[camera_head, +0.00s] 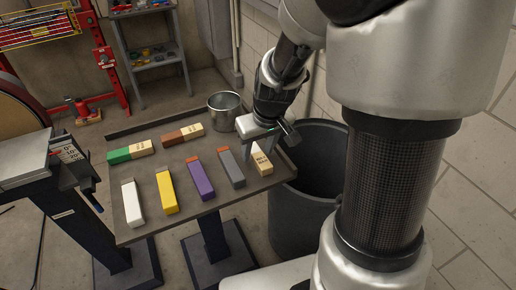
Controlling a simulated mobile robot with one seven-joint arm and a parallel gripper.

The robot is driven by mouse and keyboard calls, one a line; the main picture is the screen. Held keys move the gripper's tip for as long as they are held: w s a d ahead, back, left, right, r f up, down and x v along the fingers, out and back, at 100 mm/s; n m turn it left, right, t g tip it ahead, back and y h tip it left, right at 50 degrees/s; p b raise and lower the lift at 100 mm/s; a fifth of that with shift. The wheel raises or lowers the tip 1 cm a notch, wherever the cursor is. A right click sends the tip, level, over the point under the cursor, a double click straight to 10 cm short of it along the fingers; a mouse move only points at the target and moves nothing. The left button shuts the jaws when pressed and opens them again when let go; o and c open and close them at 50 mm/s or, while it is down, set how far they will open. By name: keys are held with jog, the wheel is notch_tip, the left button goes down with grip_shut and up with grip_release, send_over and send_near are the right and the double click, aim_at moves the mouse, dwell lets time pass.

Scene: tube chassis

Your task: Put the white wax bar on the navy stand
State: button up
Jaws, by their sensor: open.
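The white wax bar (132,203) lies at the front left of a dark grey tray table (160,234), left of a yellow bar. My gripper (266,150) is over the table's right end, far from the white bar. It is open, with its fingers close around or just above a cream lettered bar (262,160); I cannot tell whether they touch it. A dark navy pedestal (88,232) carries a grey machine at the left. The tray table also has dark posts, so I cannot tell which is the navy stand.
Yellow (166,191), purple (201,180) and grey (231,168) bars lie in a row. Green-and-cream (130,151) and brown-and-cream (182,135) bars lie behind. A metal bucket (224,108) stands at the back. A dark bin (300,212) stands right of the table, by the wall.

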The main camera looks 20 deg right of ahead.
jog(key=shift+r, duration=0.1)
jog(key=shift+r, duration=0.3)
jog(key=a+p+v, duration=0.1)
jog(key=p+v, duration=0.2)
jog(key=v, duration=0.8)
jog(key=s+r+m+t, duration=0.2)
jog(key=s+r, duration=0.7)
jog(key=s, duration=0.5)
jog(key=shift+h, duration=0.3)
jog(key=shift+s+r, duration=0.1)
jog(key=shift+s, duration=0.05)
jog(key=shift+c, duration=1.8)
